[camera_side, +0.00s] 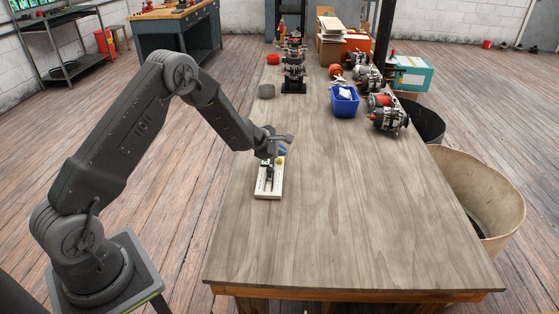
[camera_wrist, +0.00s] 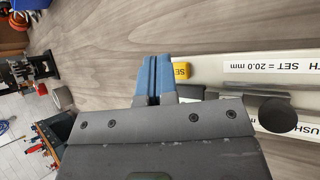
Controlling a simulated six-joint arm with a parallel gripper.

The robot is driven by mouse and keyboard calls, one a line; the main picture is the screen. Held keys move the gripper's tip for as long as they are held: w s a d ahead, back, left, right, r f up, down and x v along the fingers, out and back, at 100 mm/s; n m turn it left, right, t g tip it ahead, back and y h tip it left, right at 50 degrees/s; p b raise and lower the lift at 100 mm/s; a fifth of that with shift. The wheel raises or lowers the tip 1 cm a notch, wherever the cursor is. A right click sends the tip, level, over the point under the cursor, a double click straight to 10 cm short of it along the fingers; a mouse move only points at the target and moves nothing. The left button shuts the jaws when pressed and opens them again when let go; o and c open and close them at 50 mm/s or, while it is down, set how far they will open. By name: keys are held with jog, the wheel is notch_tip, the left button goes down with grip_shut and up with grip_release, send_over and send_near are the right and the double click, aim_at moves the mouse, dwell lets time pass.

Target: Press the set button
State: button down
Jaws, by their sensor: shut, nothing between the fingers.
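The set button is a small yellow block (camera_wrist: 181,71) with dark lettering, partly hidden, on a cream fixture (camera_wrist: 212,62). In the side view the button (camera_side: 280,161) shows as a yellow spot at the far end of the fixture (camera_side: 262,192), which lies on the table. My gripper (camera_wrist: 154,62) has blue fingers, shut together and empty. In the wrist view the fingertips are just left of the button; I cannot tell whether they touch it. In the side view my gripper (camera_side: 282,151) is over the fixture's far end. A label on the fixture reads "SET = 20.0 mm".
The fixture also carries a metal bar and a dark round knob (camera_wrist: 278,115). Several alternators (camera_side: 387,112), a blue bin (camera_side: 345,103), a grey ring (camera_side: 266,91) and a dark stand (camera_side: 293,70) are farther back. The near table (camera_side: 360,230) is clear.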

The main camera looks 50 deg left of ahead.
aim_at(280, 161)
jog(key=shift+r, duration=2.5)
jog(key=s+d+r+m+h, duration=0.1)
jog(key=s+d+r+m, duration=0.3)
jog(key=d+r, duration=0.25)
jog(key=s+d+r+m+g+h, duration=0.1)
jog(key=s+d+r+m+h, duration=0.15)
jog(key=d+r+m, duration=0.35)
jog(key=s+d+r+m, duration=0.3)
jog(key=s+d+r, duration=0.1)
jog(key=r, duration=0.4)
jog(key=s+d+r+m+g, duration=0.1)
jog(key=s+d+m, duration=0.15)
jog(key=s, duration=0.25)
jog(key=s+d+r+m, duration=0.1)
jog(key=s+m, duration=0.2)
jog(key=s, duration=0.3)
jog(key=s+d+r+m+g, duration=0.1)
jog(key=s+d+r+m, duration=0.1)
jog(key=s, duration=0.3)
jog(key=s+a+f+m+y, duration=0.3)
jog(key=s+m+y, duration=0.1)
jog(key=s, duration=0.7)
jog(key=shift+s+a+m+y, duration=0.15)
jog(key=shift+s+m+y, duration=0.2)
jog(key=shift+s+y, duration=0.1)
